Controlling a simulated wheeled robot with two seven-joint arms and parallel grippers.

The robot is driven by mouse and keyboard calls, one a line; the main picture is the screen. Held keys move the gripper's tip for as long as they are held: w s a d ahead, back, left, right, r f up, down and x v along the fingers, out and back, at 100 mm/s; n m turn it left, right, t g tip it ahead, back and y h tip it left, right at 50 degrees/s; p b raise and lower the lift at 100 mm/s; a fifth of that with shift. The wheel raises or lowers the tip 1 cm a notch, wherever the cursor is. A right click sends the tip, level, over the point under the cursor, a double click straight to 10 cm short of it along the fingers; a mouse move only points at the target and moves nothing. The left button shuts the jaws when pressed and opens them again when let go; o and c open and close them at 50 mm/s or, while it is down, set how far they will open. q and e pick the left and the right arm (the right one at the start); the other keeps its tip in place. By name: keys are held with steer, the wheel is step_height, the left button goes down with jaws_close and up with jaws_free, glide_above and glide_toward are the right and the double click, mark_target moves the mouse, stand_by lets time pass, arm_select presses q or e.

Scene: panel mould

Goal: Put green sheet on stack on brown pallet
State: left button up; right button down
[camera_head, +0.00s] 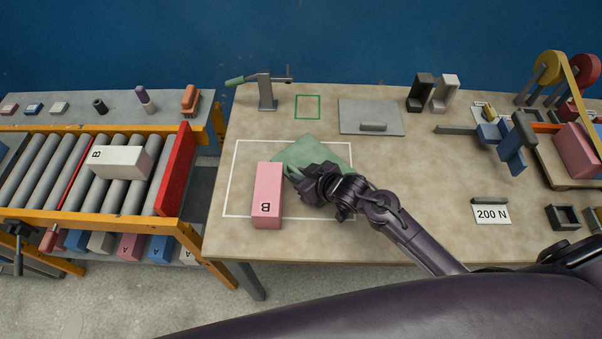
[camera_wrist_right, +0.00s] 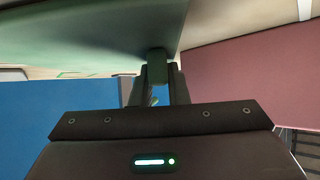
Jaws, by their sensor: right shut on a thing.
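The green sheet (camera_head: 308,150) is a flat pale green panel over the white-outlined area of the table, next to the pink box marked B (camera_head: 268,195). My right gripper (camera_head: 293,173) is shut on the sheet's near edge. In the right wrist view the green sheet (camera_wrist_right: 90,30) spreads from the fingertips (camera_wrist_right: 157,75) to the upper left. Whether the sheet touches the table is unclear. A brown wooden board (camera_head: 547,168), perhaps the pallet, lies at the right edge under a pink block (camera_head: 577,155). My left gripper is out of view.
A grey plate with a handle (camera_head: 370,117), black and white brackets (camera_head: 421,92), a blue clamp-like fixture (camera_head: 505,140) and a 200 N label (camera_head: 491,214) are on the table. A roller conveyor (camera_head: 60,170) stands at left.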

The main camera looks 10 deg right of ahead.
steer(key=shift+f, duration=0.1)
steer(key=c, duration=1.4)
jaws_free()
